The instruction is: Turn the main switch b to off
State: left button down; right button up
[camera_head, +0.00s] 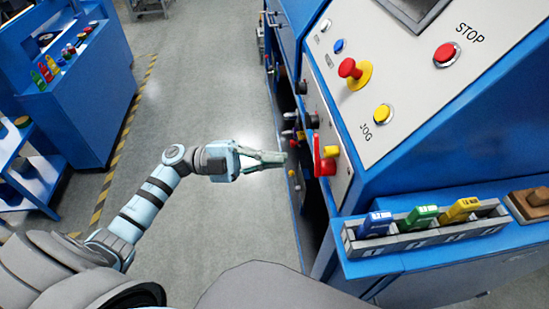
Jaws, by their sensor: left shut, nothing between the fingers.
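A red switch handle (320,158) stands upright on the lower front panel of the blue machine, with a yellow part (331,152) beside it. I see no letter that marks it as main switch b. A second red knob on a yellow base (354,73) sits higher, on the sloped white panel. My left gripper (283,158) is shut and empty, just left of the red handle in the picture, pointing toward the machine. A gap seems to lie between its fingertips and the handle. My right gripper is out of view.
The sloped panel also carries a red STOP button (446,53) and a yellow JOG button (382,113). Black knobs (312,120) sit near the handle. A grey rack (420,228) with coloured tags juts out at lower right. The grey floor (200,80) left of the machine is clear.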

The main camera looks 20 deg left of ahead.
pick_arm(q)
jog(key=w+p+x, duration=0.1)
jog(key=x, duration=0.7)
jog(key=w+a+f, duration=0.1)
jog(key=w+a+f+b, duration=0.1)
jog(key=shift+w+a+f, duration=0.1)
jog(key=shift+a+f, duration=0.2)
jog(key=shift+f, duration=0.05)
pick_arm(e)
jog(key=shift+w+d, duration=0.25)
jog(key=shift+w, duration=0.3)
pick_arm(q)
jog(key=n, duration=0.1)
jog(key=w+n+t, duration=0.1)
jog(key=shift+a+f+n, duration=0.2)
jog(key=shift+a+n, duration=0.1)
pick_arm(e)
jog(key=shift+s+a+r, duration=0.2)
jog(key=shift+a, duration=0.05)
pick_arm(q)
jog(key=shift+f, duration=0.1)
